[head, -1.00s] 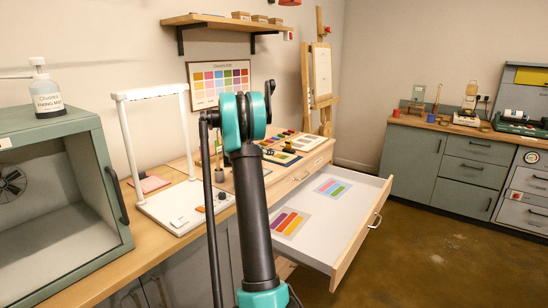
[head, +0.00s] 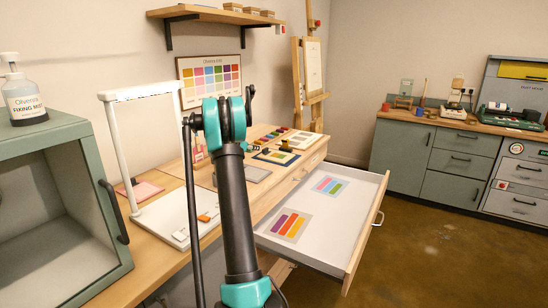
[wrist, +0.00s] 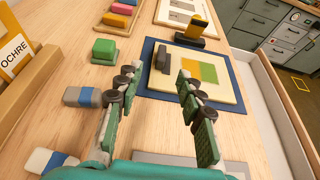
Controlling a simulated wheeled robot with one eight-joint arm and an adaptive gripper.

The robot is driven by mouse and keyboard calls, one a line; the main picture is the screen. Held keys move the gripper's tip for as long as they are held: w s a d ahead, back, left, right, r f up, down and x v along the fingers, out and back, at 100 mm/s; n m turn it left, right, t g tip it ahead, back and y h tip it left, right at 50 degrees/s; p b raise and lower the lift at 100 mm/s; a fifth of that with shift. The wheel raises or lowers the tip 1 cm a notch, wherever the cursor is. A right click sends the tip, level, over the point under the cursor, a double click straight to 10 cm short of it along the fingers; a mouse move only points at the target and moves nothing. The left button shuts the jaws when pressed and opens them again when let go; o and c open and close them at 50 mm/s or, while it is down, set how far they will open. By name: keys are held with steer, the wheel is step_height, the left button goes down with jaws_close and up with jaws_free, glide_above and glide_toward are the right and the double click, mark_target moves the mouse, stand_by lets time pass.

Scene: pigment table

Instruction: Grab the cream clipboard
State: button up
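The cream clipboard (wrist: 228,91) lies flat on a dark blue mat (wrist: 152,52) in the wrist view. It has a dark clip at its left side and orange and green patches. In the head view, the cream clipboard (head: 278,155) is small on the table by the open drawer. My gripper (wrist: 158,75) is open and empty, pointing toward the clipboard, with its right finger overlapping the board's near part in the picture. I cannot tell whether it touches.
A green block (wrist: 104,50) and a grey-blue block (wrist: 82,97) lie left of the fingers. A yellow-and-dark block (wrist: 190,28) stands beyond the clipboard. The open drawer (head: 330,222) extends from the table's right side. A white frame stand (head: 122,150) rises at the left.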

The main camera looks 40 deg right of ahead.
mark_target(265, 149)
steer(key=x, duration=0.6)
steer(key=shift+w, duration=0.1)
steer(key=shift+x, duration=3.05)
steer(key=shift+s, duration=0.2)
jaws_close()
